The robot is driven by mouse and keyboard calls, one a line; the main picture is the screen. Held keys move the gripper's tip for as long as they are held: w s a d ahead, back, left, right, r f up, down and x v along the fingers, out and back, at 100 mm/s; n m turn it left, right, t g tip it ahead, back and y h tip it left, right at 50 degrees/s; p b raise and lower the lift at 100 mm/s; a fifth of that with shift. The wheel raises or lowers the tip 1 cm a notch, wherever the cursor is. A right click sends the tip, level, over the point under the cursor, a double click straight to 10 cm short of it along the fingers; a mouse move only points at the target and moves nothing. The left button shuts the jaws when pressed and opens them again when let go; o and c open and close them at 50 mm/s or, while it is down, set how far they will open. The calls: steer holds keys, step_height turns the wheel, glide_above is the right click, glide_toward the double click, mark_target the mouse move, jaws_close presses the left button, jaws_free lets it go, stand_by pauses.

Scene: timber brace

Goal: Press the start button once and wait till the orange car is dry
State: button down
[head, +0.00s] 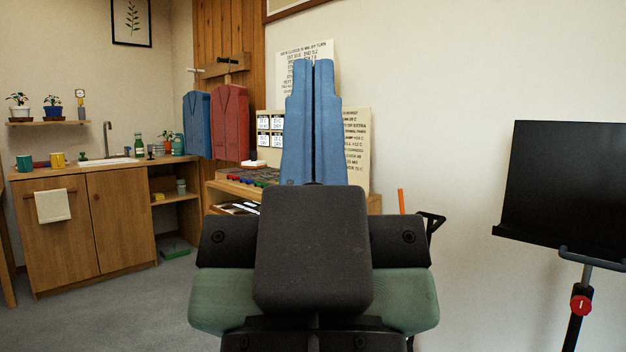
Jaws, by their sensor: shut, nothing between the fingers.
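My gripper (314,68) is in the middle of the head view, its two blue fingers pointing up and away and lying together, with nothing between them. It is in front of a wooden bench (220,188) with a row of small coloured items (248,176), red, green and blue among them. They are too small to identify, and I cannot make out an orange car. A small white box (254,163) sits behind them. A red round piece (581,305) with a white upright mark is on the black stand's pole at the lower right; I cannot tell whether it is the start button.
A black panel (565,185) tops the stand at right. Printed boards (356,150) stand behind my gripper, partly hidden. Red (230,122) and blue (197,124) garments hang left of it. A sink cabinet (85,225) stands at far left. Grey floor (120,312) is clear at lower left.

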step_height(320, 180, up, 47)
steer(key=p, duration=4.5)
